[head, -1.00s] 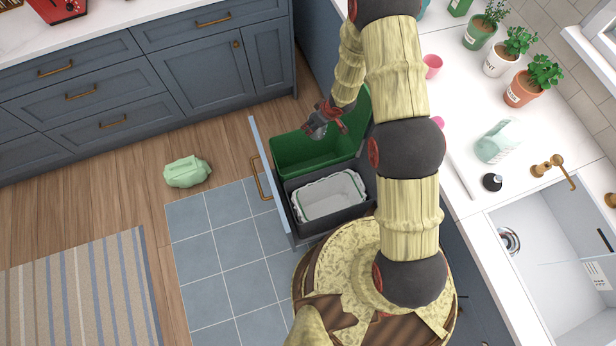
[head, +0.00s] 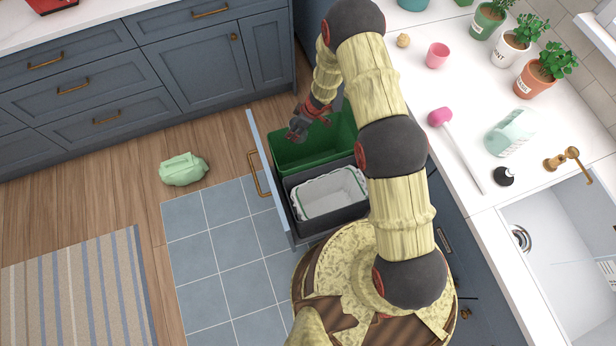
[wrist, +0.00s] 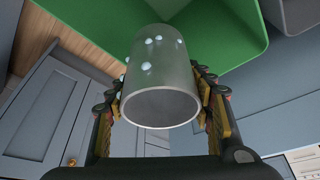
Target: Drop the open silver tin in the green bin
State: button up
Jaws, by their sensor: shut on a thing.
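My gripper (head: 297,130) is over the left part of the green bin (head: 318,162), which stands in the pulled-out drawer. In the wrist view my gripper (wrist: 163,102) is shut on a silver-grey open-ended cylinder, the tin (wrist: 160,75). Its round open mouth faces the camera, and several small pale spots show on its side. A finger presses each side of it. The green bin (wrist: 225,30) shows behind the tin in the wrist view. In the head view the tin is hard to make out at the gripper. The bin's floor is partly hidden by my arm.
A dark bin with a white liner (head: 330,192) sits beside the green bin. The drawer front (head: 268,175) stands out into the room. A pale green bag (head: 183,169) lies on the floor. The counter at right holds a pink cup (head: 437,55), potted plants and a bottle.

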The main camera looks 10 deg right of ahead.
notch_tip(320, 180, down, 29)
jog(key=b, duration=1.2)
jog(key=shift+f+b, duration=0.4)
jog(key=shift+b, duration=0.15)
jog(key=shift+f, duration=0.2)
jog(key=o, duration=1.1)
jog(key=shift+c, duration=0.2)
jog(key=shift+r, duration=0.15)
